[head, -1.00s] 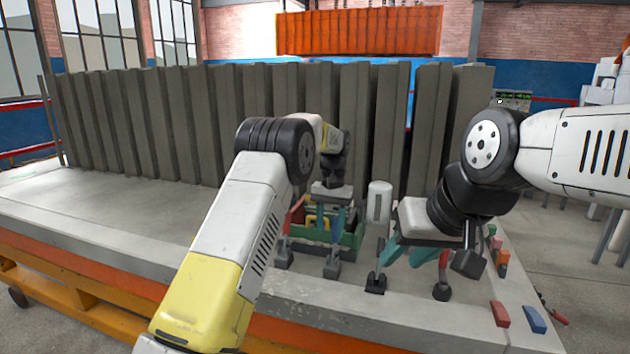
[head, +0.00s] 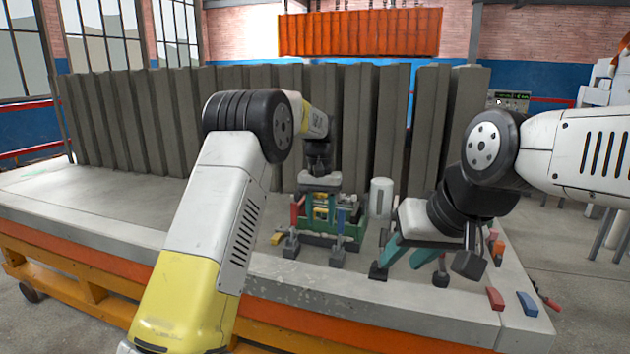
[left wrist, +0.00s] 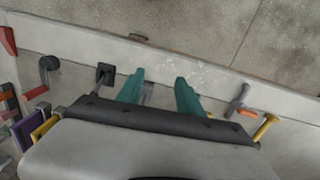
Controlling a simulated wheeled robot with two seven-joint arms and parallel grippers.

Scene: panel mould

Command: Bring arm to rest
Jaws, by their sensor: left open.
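My right gripper (head: 405,262) is low over the table's front right part. Its teal fingers are spread and I see nothing held between them.
Upright clamps with dark feet, one with a red handle (head: 297,212) and one with a blue handle (head: 341,217), stand close by. A grey cylinder (head: 381,198) stands between the arms. Red (head: 495,299) and blue (head: 527,303) blocks lie front right. A ribbed grey panel (head: 185,120) stands behind; the table's left is clear.

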